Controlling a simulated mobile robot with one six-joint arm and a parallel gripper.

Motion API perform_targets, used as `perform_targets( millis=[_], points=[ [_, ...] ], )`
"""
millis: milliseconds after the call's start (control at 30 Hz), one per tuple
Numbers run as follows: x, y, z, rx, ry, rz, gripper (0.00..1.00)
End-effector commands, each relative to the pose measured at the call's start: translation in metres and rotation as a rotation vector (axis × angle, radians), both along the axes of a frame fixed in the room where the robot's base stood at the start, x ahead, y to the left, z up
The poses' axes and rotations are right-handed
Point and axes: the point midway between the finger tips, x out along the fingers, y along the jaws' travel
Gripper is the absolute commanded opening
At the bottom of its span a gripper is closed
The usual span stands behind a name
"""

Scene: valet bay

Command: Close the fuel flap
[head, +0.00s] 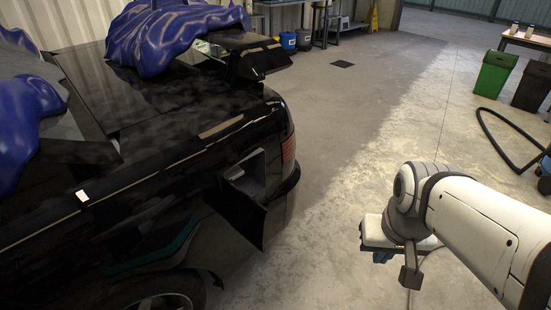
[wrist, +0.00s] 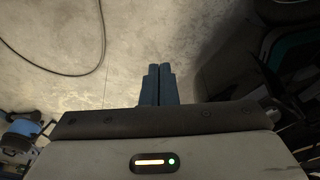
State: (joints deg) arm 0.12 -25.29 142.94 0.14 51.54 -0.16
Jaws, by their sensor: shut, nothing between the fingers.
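The fuel flap (head: 238,212) is a dark panel on the black car's rear side in the head view. It stands open, swung out from the fuel recess (head: 252,170), which shows uncovered. My gripper (head: 383,257) is at the lower right of the head view, over the floor, well to the right of the flap and apart from the car. In the wrist view its two blue fingers (wrist: 157,82) are together and empty. I cannot clearly make out the flap in the wrist view.
The black car (head: 130,165) fills the left, with blue draped covers (head: 175,35) on it. Clear concrete floor (head: 345,150) lies between the car and my arm. A green bin (head: 495,75) and a dark hose (head: 505,150) are at the right. Benches (head: 345,28) stand at the back.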

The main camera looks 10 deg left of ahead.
Motion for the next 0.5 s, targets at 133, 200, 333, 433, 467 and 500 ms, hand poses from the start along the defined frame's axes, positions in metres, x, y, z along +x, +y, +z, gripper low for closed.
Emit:
perform_targets(
  millis=[133, 200, 333, 433, 467, 500],
  points=[
    [0.002, 0.002, 0.000, -0.011, 0.007, 0.037, 0.00],
    [0.006, 0.008, -0.001, -0.037, 0.022, 0.136, 0.00],
    [0.020, 0.028, -0.003, -0.148, 0.084, 0.512, 0.00],
    [0.036, 0.052, -0.008, -0.268, 0.154, 0.935, 0.00],
    [0.040, 0.061, -0.009, -0.305, 0.179, 1.073, 0.00],
    [0.047, 0.073, -0.012, -0.357, 0.213, 1.256, 0.00]
  ],
)
